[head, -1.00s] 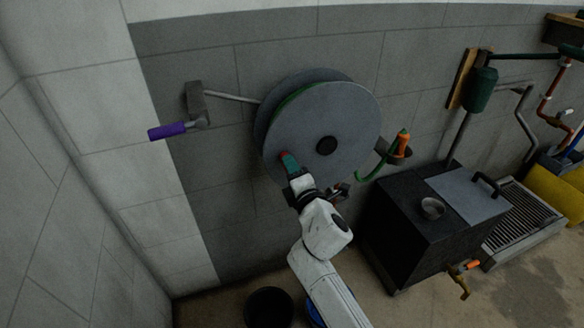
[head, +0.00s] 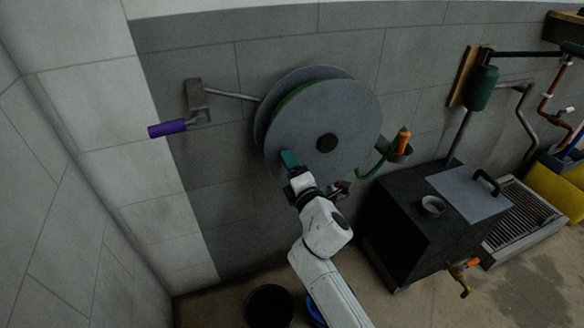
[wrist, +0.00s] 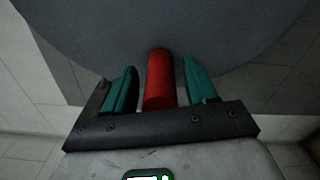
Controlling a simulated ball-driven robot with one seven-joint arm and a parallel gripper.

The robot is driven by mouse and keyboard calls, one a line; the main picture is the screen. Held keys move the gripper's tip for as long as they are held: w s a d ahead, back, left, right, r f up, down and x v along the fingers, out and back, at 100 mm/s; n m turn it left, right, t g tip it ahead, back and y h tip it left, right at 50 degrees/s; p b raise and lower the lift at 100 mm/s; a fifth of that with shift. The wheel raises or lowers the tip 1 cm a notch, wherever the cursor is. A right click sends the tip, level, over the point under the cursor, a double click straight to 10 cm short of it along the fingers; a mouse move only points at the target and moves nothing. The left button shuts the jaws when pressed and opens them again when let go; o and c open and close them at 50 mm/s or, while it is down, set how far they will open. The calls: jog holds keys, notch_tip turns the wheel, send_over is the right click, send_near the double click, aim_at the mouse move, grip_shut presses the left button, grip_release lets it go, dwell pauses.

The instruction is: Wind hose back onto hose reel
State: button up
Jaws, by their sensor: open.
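The hose reel (head: 335,110) is a grey disc pair on the wall with a black hub (head: 326,144). Green hose (head: 290,97) shows between its discs, and more green hose (head: 372,168) hangs at its right, by an orange nozzle (head: 402,141) in a holder. A red handle (wrist: 160,80) stands out from the reel's front disc, low and left of the hub. My gripper (head: 289,160) is at the disc's lower left. In the wrist view its teal fingers (wrist: 160,85) are open on either side of the red handle, with gaps visible. The handle is hidden in the head view.
A crank with a purple grip (head: 167,129) sticks out from the wall at left. A black box (head: 408,225) with a grey lid stands at right, beside a floor grate (head: 520,222). A dark bucket (head: 269,305) stands on the floor below.

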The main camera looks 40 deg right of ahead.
jog(key=v, duration=1)
jog(key=shift+s, duration=0.4)
jog(key=shift+a, duration=0.1)
